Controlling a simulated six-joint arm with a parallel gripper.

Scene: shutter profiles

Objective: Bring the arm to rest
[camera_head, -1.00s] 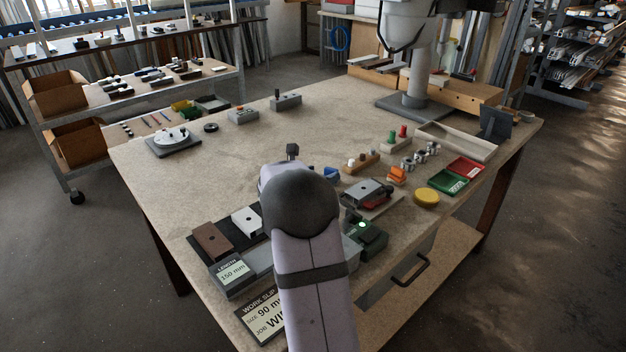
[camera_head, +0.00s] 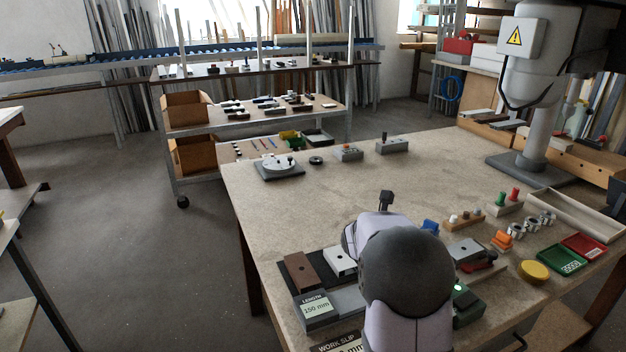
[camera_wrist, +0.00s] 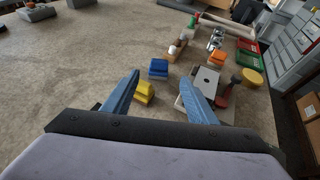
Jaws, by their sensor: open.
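My gripper (camera_wrist: 160,98) shows in the wrist view as two blue fingers spread wide apart, with nothing between them but bench top and small blocks farther off. In the head view my arm reaches over the front of the bench (camera_head: 300,210), and its rounded joint hides most of the gripper. A small dark part of my arm's end shows just beyond that joint. In the wrist view a yellow block (camera_wrist: 144,92) lies close to the left finger, and a grey plate-like block (camera_wrist: 207,82) lies beyond the right finger. I cannot tell how high the fingers are above the bench.
A blue block (camera_wrist: 158,69), a yellow disc (camera_head: 534,271), green (camera_head: 560,258) and red (camera_head: 586,245) trays stand at the right. A length display (camera_head: 316,308) and brown block (camera_head: 301,272) stand left of my arm. The bench's middle left is clear.

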